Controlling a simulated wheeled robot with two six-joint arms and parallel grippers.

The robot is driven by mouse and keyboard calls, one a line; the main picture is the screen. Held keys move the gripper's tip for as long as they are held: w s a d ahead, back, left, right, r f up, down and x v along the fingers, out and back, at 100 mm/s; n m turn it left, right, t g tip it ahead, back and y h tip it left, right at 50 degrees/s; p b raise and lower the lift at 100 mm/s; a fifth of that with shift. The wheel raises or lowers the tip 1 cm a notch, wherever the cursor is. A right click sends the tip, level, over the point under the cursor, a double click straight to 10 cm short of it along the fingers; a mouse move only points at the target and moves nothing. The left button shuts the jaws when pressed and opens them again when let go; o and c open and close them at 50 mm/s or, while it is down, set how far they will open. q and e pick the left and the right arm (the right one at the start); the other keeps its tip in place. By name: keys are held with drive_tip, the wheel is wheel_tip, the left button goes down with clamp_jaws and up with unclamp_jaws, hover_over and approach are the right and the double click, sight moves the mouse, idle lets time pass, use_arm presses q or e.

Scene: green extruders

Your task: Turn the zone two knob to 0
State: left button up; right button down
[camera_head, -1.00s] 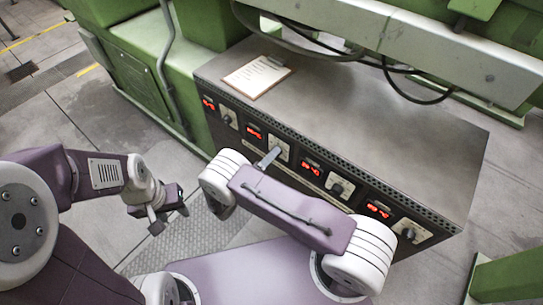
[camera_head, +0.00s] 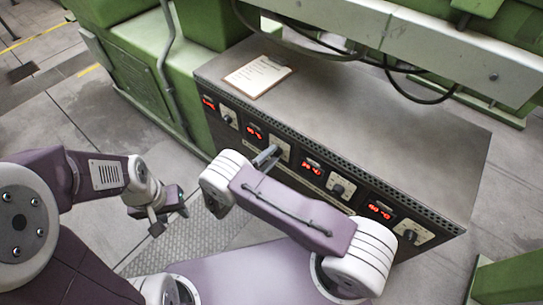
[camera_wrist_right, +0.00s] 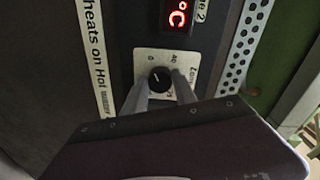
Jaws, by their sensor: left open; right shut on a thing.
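The zone two knob (camera_wrist_right: 159,78) is round and black on a white dial plate (camera_wrist_right: 166,65) marked 0 and 40, beneath a red display (camera_wrist_right: 178,17). A small pale mark shows on the knob; where it points is hard to read. My right gripper (camera_wrist_right: 160,92) has its two grey fingers on either side of the knob, shut on it. In the head view, my right gripper (camera_head: 267,157) is at the second dial plate (camera_head: 280,149) from the left, and the knob is hidden there. My left gripper (camera_head: 172,215) is open and empty, left of the control box, above the floor.
The grey control box (camera_head: 380,120) has other knobs at its left (camera_head: 228,120) and right (camera_head: 338,189). A clipboard (camera_head: 257,76) lies on its top. Cables (camera_head: 420,97) hang behind it. Green machinery (camera_head: 185,80) stands at the left. Floor is free beside my left gripper.

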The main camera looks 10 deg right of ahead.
drive_tip(key=shift+n, duration=0.3)
drive_tip(key=shift+f, duration=0.1)
drive_tip(key=c, duration=1)
unclamp_jaws()
